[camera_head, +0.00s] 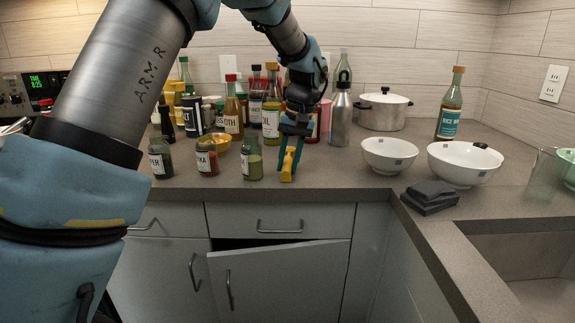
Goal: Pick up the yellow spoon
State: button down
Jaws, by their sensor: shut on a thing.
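The yellow spoon (287,164) is at the counter's front edge, right of a small bottle of green contents. My gripper (292,155) points down over it, its blue fingers on either side of the yellow piece, and is shut on it. The fingers hide part of the spoon. I cannot tell whether the spoon touches the counter.
Several bottles and jars (253,158) crowd the counter left of and behind my gripper. A cabinet door (280,284) below hangs ajar.

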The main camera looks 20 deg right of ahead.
jog(key=shift+r, duration=0.1)
notch_tip(320, 180, up, 10)
jog(key=b, duration=0.1)
dwell(0.3)
jog(key=c, duration=1.2)
grip_release()
jog(key=shift+c, duration=0.2)
grip_shut()
